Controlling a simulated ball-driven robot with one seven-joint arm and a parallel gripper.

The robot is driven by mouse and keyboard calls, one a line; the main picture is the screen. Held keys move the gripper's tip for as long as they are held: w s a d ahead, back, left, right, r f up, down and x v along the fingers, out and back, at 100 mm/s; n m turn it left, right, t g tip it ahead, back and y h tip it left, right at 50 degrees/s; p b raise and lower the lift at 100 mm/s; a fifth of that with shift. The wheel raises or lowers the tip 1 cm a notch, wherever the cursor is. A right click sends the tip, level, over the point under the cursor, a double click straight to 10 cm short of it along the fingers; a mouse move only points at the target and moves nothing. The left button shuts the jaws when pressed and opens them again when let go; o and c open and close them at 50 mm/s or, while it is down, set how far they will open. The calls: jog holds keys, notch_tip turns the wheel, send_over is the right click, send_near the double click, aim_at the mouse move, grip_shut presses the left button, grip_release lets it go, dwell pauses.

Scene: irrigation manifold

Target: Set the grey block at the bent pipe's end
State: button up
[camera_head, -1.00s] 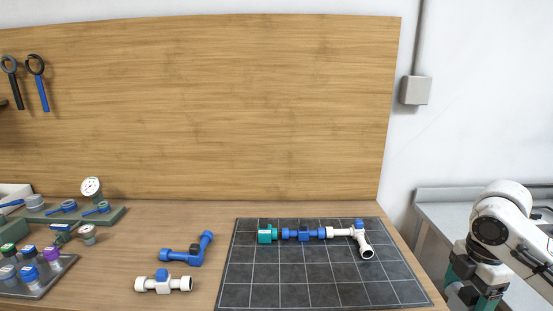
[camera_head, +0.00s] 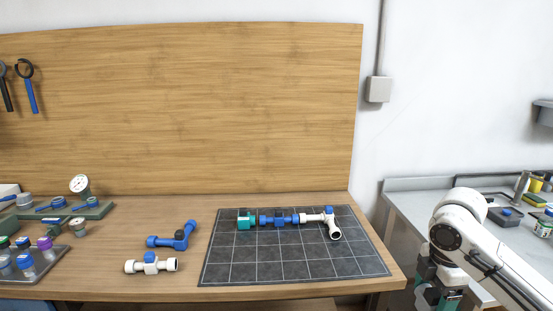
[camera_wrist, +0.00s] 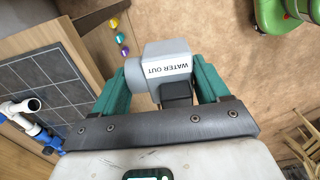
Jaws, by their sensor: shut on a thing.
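My gripper (camera_wrist: 160,92) is shut on a grey block (camera_wrist: 172,55) with a white "WATER OUT" label, held between teal fingers in the wrist view. In the head view my gripper (camera_head: 437,283) hangs low off the bench's right end; the block cannot be made out there. The white bent pipe (camera_head: 334,228) is at the right end of a pipe line on the dark grid mat (camera_head: 300,272), its open end facing the front. A blue straight piece (camera_head: 279,220) and a teal block (camera_head: 246,222) continue the line leftward. The wrist view shows the white pipe (camera_wrist: 20,106) at left.
A blue elbow (camera_head: 172,240) and a white fitting (camera_head: 150,264) lie left of the mat. A tray of capped bottles (camera_head: 30,275) and a gauge board (camera_head: 85,210) stand farther left. A grey sink counter (camera_head: 405,212) is at right. The front of the mat is clear.

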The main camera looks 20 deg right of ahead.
jog(key=w+a+f+m, duration=0.3)
jog(key=a+f+m, duration=0.4)
jog(key=a+f, duration=0.5)
jog(key=s+a+f+m, duration=0.2)
jog(key=a+f+m, duration=0.1)
jog(key=a+f, duration=0.2)
jog(key=s+a+f+m, duration=0.2)
jog(key=a+f+m, duration=0.2)
jog(key=a, duration=0.5)
notch_tip(320, 180, down, 2)
jog(key=shift+s+a+f+m, duration=0.1)
jog(key=shift+s+a+m, duration=0.2)
